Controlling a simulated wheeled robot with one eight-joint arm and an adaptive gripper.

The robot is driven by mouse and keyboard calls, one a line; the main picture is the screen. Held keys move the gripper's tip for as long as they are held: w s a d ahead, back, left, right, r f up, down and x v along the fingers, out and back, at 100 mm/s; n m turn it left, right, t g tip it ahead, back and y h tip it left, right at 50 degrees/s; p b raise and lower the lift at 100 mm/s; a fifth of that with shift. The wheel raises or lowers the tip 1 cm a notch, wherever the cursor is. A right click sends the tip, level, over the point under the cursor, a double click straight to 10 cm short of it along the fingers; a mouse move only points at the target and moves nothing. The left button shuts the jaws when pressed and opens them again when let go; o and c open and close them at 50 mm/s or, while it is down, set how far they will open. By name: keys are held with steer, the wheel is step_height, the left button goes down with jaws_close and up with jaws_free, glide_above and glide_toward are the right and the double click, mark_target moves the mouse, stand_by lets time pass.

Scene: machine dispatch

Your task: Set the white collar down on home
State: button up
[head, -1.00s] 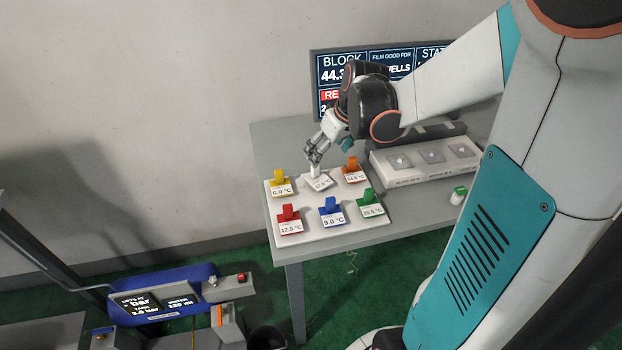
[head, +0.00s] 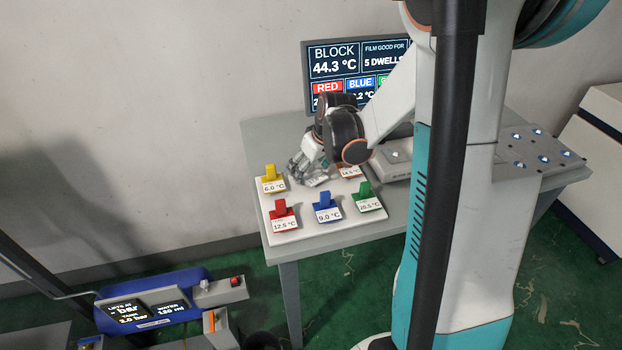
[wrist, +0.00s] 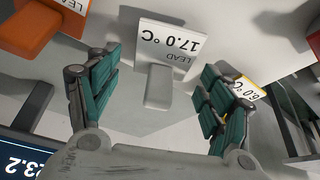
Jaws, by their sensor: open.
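The white collar (wrist: 160,88), a pale upright block on a label plate reading 17.0 °C, stands between my fingers in the wrist view. In the head view, its plate (head: 318,181) shows at the back of the white board (head: 290,236), and my gripper partly covers it. My gripper (wrist: 160,68) is open, with a finger on each side of the block and visible gaps. It also shows low over the back of the board in the head view (head: 303,176). No spot marked home can be read.
Yellow (head: 271,177), red (head: 283,216), blue (head: 326,207), green (head: 366,197) and orange (head: 349,171) labelled pieces stand around it on the board. The grey block unit (head: 394,162) is right of the board.

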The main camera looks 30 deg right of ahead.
steer(key=shift+w+f, duration=0.1)
steer(key=shift+f, duration=0.2)
steer(key=shift+r, duration=0.1)
steer(key=c, duration=1.4)
steer(key=shift+o, duration=0.2)
